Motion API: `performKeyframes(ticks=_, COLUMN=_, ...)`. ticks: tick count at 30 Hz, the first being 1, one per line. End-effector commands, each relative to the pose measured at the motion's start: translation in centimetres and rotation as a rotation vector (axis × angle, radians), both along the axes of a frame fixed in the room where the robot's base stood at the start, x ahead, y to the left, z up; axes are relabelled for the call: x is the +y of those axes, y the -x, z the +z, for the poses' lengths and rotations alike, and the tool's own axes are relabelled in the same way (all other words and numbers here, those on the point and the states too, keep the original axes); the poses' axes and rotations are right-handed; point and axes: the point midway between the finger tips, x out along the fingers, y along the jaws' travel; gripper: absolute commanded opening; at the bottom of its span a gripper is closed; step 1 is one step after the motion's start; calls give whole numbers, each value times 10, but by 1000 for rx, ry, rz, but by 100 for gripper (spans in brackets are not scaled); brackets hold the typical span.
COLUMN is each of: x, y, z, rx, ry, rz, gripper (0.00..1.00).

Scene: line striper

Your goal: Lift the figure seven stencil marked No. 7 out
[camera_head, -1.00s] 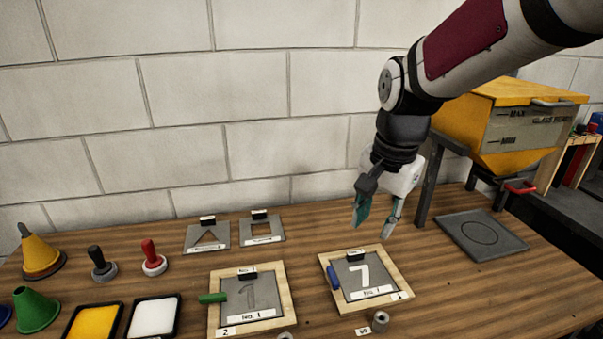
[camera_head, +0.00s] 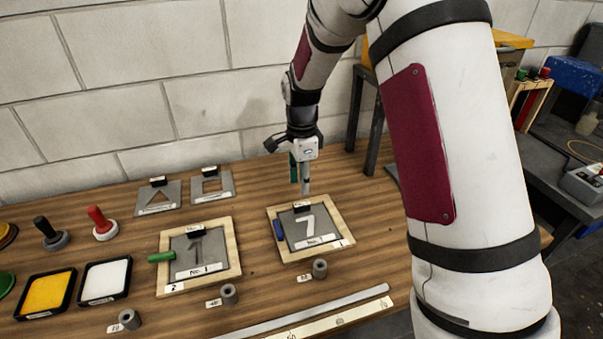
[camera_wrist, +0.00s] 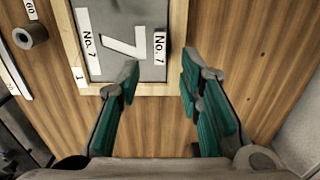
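The figure seven stencil (camera_head: 328,222) is a grey plate with a white 7, lying in a pale wooden frame (camera_head: 342,219). It also shows in the wrist view (camera_wrist: 112,14), where its labels read No. 7. A small black tab (camera_head: 301,207) stands at its far edge. A blue toggle (camera_head: 279,230) sits at the frame's left side. My gripper (camera_head: 300,184) points down above the frame's far edge, apart from the stencil. In the wrist view my gripper (camera_wrist: 159,72) is open and empty, its fingers spread near the tab's end of the frame.
A second wooden frame (camera_head: 235,254) holds a grey plate with a green toggle (camera_head: 161,257). Two grey stencils (camera_head: 157,198) (camera_head: 212,187) lie near the wall. Grey cylinders (camera_head: 320,269) and a metal bar (camera_head: 310,310) are in front. Pads and stampers stand left.

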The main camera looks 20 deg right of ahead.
Motion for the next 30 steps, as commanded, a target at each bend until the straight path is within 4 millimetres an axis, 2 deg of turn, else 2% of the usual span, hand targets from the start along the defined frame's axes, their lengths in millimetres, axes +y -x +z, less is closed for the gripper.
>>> performKeyframes(ticks=3, x=-1, y=-1, z=-15, rx=2, ry=0, rz=0, gripper=33)
performKeyframes(ticks=18, x=0, y=-1, z=-67, rx=2, ry=0, rz=2, gripper=33)
performKeyframes(ticks=24, x=0, y=0, z=-78, rx=1, ry=0, rz=2, gripper=33)
performKeyframes(ticks=30, x=0, y=0, z=-80, rx=0, ry=0, rz=2, gripper=33)
